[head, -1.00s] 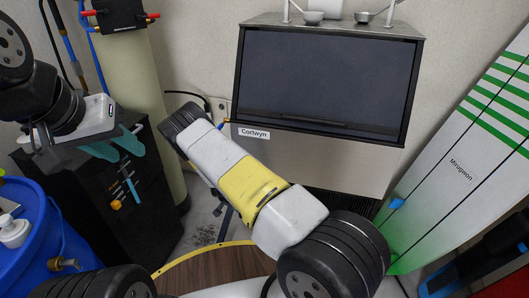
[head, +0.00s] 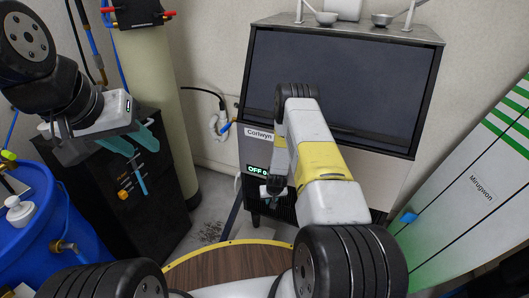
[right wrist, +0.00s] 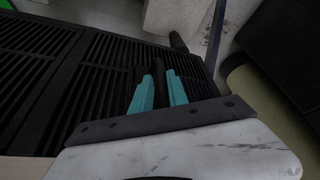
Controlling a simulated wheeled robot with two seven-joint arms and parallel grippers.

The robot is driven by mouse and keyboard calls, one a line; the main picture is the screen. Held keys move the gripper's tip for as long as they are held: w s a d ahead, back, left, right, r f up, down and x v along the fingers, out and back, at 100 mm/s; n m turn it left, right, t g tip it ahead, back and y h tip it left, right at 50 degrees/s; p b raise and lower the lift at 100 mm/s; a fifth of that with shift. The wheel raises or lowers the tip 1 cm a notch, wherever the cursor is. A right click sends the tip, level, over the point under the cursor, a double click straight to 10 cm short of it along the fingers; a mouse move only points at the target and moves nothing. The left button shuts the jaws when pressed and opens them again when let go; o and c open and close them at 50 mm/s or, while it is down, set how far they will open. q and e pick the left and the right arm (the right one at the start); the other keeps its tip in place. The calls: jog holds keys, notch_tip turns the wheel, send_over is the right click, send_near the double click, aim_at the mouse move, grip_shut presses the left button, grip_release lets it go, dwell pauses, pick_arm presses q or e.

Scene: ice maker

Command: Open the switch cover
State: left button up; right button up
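The ice maker (head: 345,80) stands at the back with a large dark front panel and a Corlwyn label. Below the label a small display (head: 258,170) reads "OFF" in green, partly covered by my right arm. My right gripper (head: 272,192) points down in front of the lower front, beside the display. In the right wrist view my right gripper (right wrist: 159,90) has its teal fingers a little apart, over a black slatted grille (right wrist: 60,75). I cannot make out the switch cover. My left gripper (head: 134,143) is open and empty at the left, far from the ice maker.
A black cabinet (head: 165,190) with tools on its side stands at the left, near a blue barrel (head: 30,225). A beige cylinder (head: 155,80) is behind it. A white-green panel (head: 470,170) leans at the right. A round wooden top (head: 225,265) is in front.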

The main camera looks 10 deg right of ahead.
jog(key=shift+w+d+r+n, duration=0.2)
jog(key=shift+d+r+n, duration=0.05)
jog(key=shift+d+n, duration=0.05)
notch_tip(320, 180, up, 20)
jog(key=s+a, duration=0.1)
jog(key=shift+s+r+y, duration=0.25)
jog(key=shift+y, duration=0.05)
